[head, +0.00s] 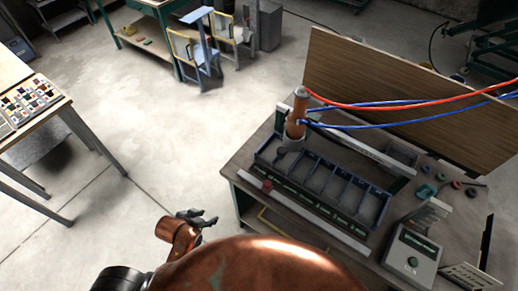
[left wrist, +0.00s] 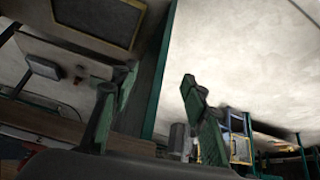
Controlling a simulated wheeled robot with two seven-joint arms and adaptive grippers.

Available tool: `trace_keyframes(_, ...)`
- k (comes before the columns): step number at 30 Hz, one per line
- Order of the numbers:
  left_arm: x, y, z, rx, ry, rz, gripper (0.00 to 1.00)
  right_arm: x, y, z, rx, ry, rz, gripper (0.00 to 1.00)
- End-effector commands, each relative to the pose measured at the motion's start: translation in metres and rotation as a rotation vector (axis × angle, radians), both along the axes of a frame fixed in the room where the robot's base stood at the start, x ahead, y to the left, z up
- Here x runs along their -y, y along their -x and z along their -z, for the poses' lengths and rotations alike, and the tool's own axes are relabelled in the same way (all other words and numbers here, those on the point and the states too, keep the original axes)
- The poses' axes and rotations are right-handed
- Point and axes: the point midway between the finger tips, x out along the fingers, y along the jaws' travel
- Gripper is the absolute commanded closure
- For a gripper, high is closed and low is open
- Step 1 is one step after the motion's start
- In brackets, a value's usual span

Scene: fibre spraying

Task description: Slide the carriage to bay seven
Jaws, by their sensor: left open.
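The carriage seems to be the upright orange-brown cylinder unit (head: 298,115) at the left end of the rail (head: 355,150) on the workbench, with red and blue hoses attached. It stands over the leftmost bays of a dark blue divided tray (head: 322,183); I cannot read bay numbers. My left gripper (head: 208,219) is in front and left of the bench, apart from it, and nothing shows in it. In the left wrist view its two green-padded fingers (left wrist: 158,88) stand apart with nothing between them. My right gripper is not in view.
A red knob (head: 267,185) sits at the tray's front left. A wooden panel (head: 400,100) rises behind the tray. A table with colour samples (head: 30,99) is far left; the floor between is clear.

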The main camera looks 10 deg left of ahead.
Motion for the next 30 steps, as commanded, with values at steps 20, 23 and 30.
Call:
trace_keyframes(20, 0.2, -0.15, -0.275, 0.868, 0.556, 0.561, 0.58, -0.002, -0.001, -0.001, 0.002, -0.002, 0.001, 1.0)
trace_keyframes(23, 0.206, -0.156, -0.278, 0.873, 0.562, 0.559, 0.58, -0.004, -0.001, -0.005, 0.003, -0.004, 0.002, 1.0)
trace_keyframes(30, 0.235, -0.179, -0.278, 0.872, 0.562, 0.557, 0.58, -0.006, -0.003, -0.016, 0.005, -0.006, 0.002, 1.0)
